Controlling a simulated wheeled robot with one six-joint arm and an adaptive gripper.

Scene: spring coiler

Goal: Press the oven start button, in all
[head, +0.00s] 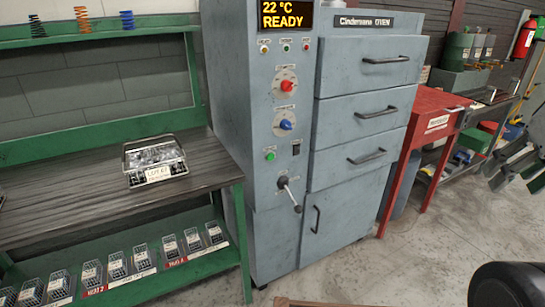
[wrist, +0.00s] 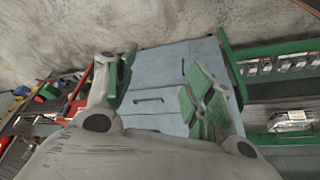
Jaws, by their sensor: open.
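The grey-blue oven (head: 365,130) stands in the middle of the head view, its amber display (head: 285,15) reading "22 °C READY". On its control panel a green button (head: 270,155) sits below a red knob (head: 286,86) and a blue knob (head: 286,124); its label is too small to read. A lever (head: 290,193) is lower down. My gripper (wrist: 162,85) is open and empty in the wrist view, its green-padded fingers spread with the oven (wrist: 155,85) beyond. In the head view my gripper (head: 512,160) is at the right edge, well apart from the panel.
A green workbench (head: 100,190) with a wire basket (head: 154,162) stands left of the oven; several small baskets line its lower shelf. A red table (head: 432,108) stands to the right. The concrete floor (head: 400,265) before the oven looks mostly clear.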

